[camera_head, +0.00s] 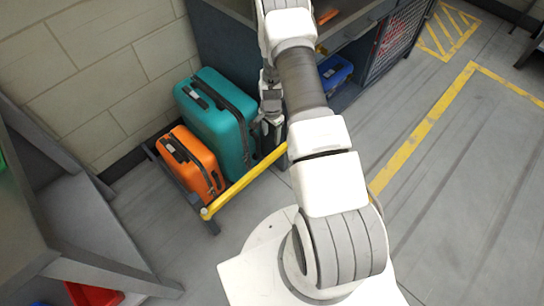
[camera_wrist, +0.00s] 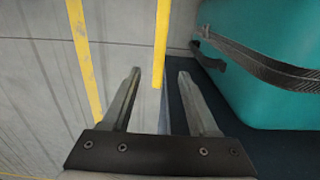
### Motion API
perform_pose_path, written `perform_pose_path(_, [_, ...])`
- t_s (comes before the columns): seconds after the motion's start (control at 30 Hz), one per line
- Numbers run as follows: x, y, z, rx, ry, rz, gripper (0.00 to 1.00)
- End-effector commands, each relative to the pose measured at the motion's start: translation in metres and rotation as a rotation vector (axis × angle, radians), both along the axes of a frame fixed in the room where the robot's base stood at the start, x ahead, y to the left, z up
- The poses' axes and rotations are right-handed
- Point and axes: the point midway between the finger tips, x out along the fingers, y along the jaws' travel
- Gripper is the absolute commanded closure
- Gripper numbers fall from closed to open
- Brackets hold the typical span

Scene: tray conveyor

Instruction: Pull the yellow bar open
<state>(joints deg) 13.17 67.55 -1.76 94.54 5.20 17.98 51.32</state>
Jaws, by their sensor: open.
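The yellow bar (camera_head: 243,182) runs along the front of a low dark luggage rack (camera_head: 186,193), from a rounded end at the lower left up to the right, where my arm covers it. My gripper (camera_head: 268,132) is beside the teal suitcase, near the bar's right end, and partly hidden there. In the wrist view my gripper (camera_wrist: 160,76) is open and empty, and the yellow bar (camera_wrist: 161,42) lines up with the gap between its fingers. I cannot tell how deep the bar sits between them.
A teal suitcase (camera_head: 220,120) and an orange suitcase (camera_head: 190,165) stand on the rack behind the bar. A grey bench (camera_head: 345,27) is behind my arm. A grey table (camera_head: 20,215) is at the left. The floor in front is clear, with yellow lines (camera_head: 425,125).

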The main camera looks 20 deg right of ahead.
Motion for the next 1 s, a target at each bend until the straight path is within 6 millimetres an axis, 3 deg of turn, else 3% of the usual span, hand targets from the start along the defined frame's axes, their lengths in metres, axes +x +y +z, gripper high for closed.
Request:
perform_pose_path(0.2, [-0.001,0.0,-0.052,0.001,0.004,0.0,0.4])
perform_pose_path(0.6, [-0.001,0.001,-0.132,0.002,0.002,0.0,0.4])
perform_pose_path(0.8, [0.0,0.0,-0.151,0.001,0.0,0.001,0.4])
perform_pose_path(1.0, [0.0,0.0,-0.154,0.0,-0.001,0.001,0.4])
